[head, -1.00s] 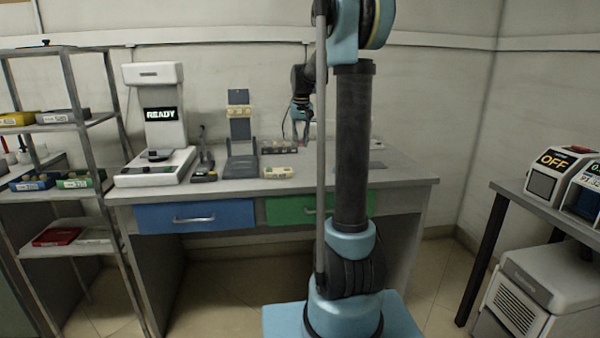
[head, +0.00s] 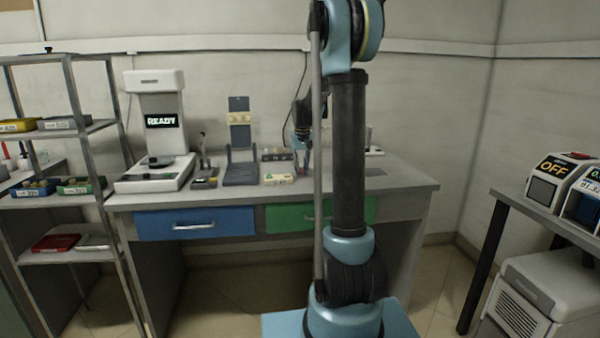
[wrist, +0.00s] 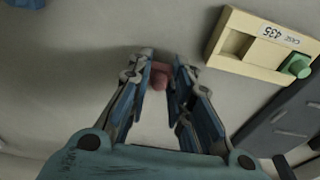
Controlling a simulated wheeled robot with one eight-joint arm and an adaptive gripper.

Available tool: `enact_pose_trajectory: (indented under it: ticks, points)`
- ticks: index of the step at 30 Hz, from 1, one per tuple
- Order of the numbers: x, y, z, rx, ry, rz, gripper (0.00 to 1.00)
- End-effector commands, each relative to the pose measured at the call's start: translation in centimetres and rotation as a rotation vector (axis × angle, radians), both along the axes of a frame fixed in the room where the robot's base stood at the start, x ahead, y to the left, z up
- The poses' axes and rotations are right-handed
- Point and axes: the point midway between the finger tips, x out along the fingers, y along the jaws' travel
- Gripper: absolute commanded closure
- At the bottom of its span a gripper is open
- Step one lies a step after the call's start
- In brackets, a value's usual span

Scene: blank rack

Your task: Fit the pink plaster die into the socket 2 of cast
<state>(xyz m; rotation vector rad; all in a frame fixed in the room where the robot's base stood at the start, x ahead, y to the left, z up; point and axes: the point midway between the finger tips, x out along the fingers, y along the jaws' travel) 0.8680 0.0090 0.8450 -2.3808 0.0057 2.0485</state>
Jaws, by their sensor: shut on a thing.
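My gripper (wrist: 160,70) is shut on the pink plaster die (wrist: 159,82), which shows between its fingertips in the wrist view. The fingers hide part of the die. A cream block labelled "CASE 435" (wrist: 234,67), probably the cast, lies up and right of the fingertips, apart from them. It has a recess and a green piece (wrist: 296,65) at its right end. In the head view this block (head: 279,179) lies near the table's front edge, and my gripper (head: 302,167) is low over the table, just right of it. Socket numbers cannot be read.
A dark rack (wrist: 282,122) lies close beside the cream block. Left of it in the head view are a blue-grey stand (head: 241,174), a small dark device (head: 204,183) and a white machine reading "READY" (head: 155,180). Grey tabletop around the die is clear.

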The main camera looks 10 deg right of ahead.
Motion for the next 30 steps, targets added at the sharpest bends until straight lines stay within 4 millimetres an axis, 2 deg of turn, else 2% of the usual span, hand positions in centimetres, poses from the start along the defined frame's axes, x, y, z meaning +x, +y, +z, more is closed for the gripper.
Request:
enact_pose_trajectory:
  ticks: [3, 12, 13, 15, 16, 26, 30]
  points:
    - [0.01, 0.01, -1.02, 0.000, 0.000, 0.000, 0.95]
    - [0.01, 0.03, -1.17, 0.000, 0.000, 0.000, 0.95]
    - [0.01, 0.04, -1.20, 0.000, 0.000, 0.001, 0.78]
    - [0.02, 0.07, -1.18, 0.000, 0.000, 0.001, 0.62]
    - [0.02, 0.08, -1.18, 0.000, 0.000, 0.001, 0.60]
    - [-0.01, 0.15, -1.09, 0.000, 0.000, 0.002, 0.60]
    - [-0.15, 0.16, -0.26, 0.000, 0.000, 0.002, 0.60]
